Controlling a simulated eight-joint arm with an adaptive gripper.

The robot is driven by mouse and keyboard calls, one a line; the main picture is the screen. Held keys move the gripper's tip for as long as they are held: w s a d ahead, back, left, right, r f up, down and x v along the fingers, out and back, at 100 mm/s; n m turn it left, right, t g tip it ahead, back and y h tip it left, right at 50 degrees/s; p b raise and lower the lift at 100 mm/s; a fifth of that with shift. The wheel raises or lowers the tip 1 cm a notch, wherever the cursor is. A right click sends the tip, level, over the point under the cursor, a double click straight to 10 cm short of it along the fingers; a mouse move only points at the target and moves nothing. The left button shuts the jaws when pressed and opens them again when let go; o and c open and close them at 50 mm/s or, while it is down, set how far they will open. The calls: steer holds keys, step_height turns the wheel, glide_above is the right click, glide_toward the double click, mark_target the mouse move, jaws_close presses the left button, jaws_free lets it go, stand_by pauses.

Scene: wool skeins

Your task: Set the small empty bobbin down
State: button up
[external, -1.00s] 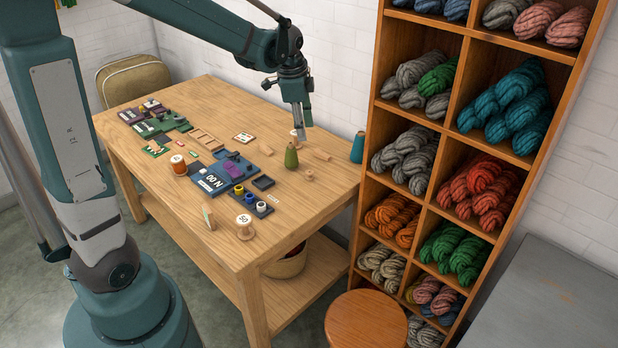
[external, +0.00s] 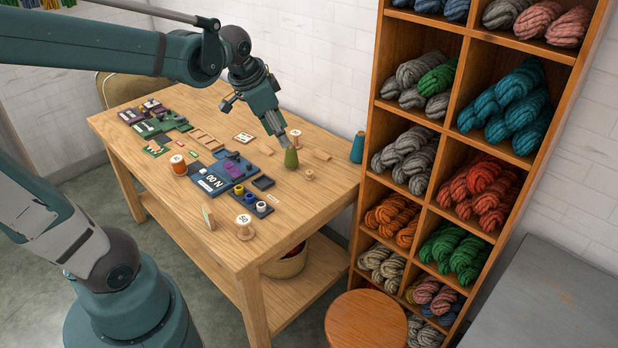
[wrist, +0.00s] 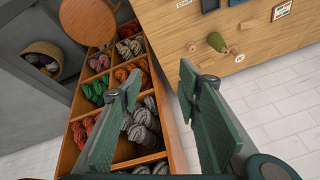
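A small bare wooden bobbin (external: 309,174) stands on the table, just right of an olive-green cone (external: 291,158). In the wrist view the small bobbin (wrist: 191,46) lies left of the green cone (wrist: 217,42), well beyond my fingers. My gripper (external: 281,143) is tilted in the external view, and its fingertips overlap the area beside the cone in the picture. In the wrist view my gripper (wrist: 160,110) has its two green fingers wide apart with nothing between them.
A spool marked 50 (external: 244,228) stands near the table's front edge. A teal cone (external: 357,147) stands at the right edge, beside the yarn shelf (external: 372,110). A wooden block (external: 322,155) lies behind the bobbin.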

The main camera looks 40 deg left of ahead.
steer(key=s+d+f+n+t, duration=0.1)
steer(key=s+d+n+t, duration=0.1)
steer(key=s, duration=0.9)
steer(key=shift+s+d+n, duration=0.15)
steer(key=shift+d+n, duration=0.45)
steer(key=shift+n, duration=0.7)
stand_by(5.6)
